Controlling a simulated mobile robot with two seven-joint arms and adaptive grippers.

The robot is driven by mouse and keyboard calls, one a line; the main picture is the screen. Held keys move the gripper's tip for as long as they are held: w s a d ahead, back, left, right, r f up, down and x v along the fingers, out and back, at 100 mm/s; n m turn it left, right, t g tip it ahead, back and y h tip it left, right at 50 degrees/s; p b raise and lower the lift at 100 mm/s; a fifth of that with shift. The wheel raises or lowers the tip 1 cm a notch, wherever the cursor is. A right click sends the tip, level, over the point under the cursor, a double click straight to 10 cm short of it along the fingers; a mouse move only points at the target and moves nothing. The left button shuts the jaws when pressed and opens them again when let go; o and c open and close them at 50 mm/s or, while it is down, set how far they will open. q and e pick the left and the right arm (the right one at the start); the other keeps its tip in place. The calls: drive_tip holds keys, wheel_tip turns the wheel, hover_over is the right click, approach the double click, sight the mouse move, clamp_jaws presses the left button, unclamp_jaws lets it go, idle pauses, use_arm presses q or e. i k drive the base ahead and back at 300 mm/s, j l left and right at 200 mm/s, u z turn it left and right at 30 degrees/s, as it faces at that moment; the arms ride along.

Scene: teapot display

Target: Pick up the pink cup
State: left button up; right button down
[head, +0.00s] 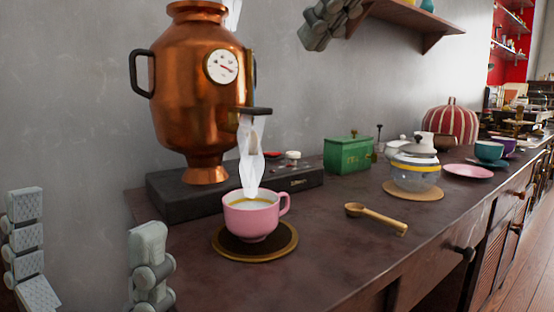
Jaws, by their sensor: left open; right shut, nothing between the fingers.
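The pink cup (250,219) stands upright on a dark round coaster with a gold rim (226,248), near the counter's left front. Its handle points right, and yellowish liquid shows inside. A whitish translucent plume rises between the cup and the samovar's dark spout. My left gripper (88,212) is open and empty, at the lower left, with its two fingers spread apart. The cup is to the right of its right finger, not between the fingers. My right gripper (326,24) is shut and empty, high at the top centre, in front of the wall and well away from the cup.
A copper samovar (188,105) stands on a dark base (165,192) behind the cup. A wooden scoop (377,217), green box (348,154) and glass pot (417,175) are to the right. A wooden shelf (420,22) juts from the wall. Counter around the scoop is bare.

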sight(250, 219)
drive_tip(key=k+l, duration=0.8)
